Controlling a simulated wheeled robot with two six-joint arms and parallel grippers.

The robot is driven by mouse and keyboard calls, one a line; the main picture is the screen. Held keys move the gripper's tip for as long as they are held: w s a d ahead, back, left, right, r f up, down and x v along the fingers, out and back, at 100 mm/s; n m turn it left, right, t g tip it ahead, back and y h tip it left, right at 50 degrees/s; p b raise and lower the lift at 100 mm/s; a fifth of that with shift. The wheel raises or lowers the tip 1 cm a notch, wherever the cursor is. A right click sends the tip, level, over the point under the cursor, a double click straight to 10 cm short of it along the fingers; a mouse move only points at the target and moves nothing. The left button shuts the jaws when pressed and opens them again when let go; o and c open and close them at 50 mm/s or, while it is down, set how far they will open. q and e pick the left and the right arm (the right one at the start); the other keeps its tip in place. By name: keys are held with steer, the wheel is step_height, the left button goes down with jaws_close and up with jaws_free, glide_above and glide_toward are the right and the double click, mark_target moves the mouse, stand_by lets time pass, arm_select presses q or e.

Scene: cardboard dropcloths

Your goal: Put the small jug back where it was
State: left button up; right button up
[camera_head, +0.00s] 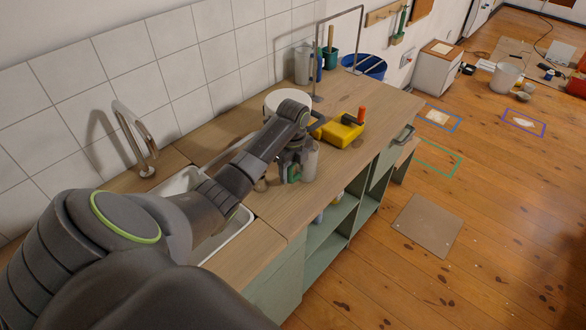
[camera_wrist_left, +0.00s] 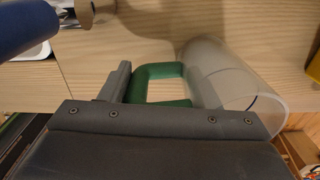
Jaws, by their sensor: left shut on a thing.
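The small jug (camera_head: 310,162) has a clear greyish body and a green handle. My left gripper (camera_head: 291,163) is shut on the green handle, over the wooden worktop near its front edge. In the left wrist view the jug (camera_wrist_left: 225,75) lies to the right of the jaws, with the green handle (camera_wrist_left: 165,71) between the fingers. I cannot tell whether its base touches the worktop. The right gripper is not in view.
A yellow item (camera_head: 342,133) and a white round container (camera_head: 284,98) stand beyond the jug on the worktop (camera_head: 372,96). A sink (camera_head: 232,225) with a tap (camera_head: 136,140) lies nearer. In the left wrist view a blue cylinder (camera_wrist_left: 22,27) is close at upper left.

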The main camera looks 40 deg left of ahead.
arm_select(q)
steer(key=o, duration=1.4)
steer(key=shift+o, duration=0.2)
step_height(320, 180, up, 8)
steer(key=shift+f+b, duration=0.2)
steer(key=shift+b, duration=0.35)
step_height(320, 180, up, 3)
steer(key=p, duration=0.2)
steer(key=shift+f+p, duration=0.2)
steer(key=shift+p, duration=0.2)
steer(key=shift+r+p, duration=1.05)
steer(key=shift+f, duration=0.15)
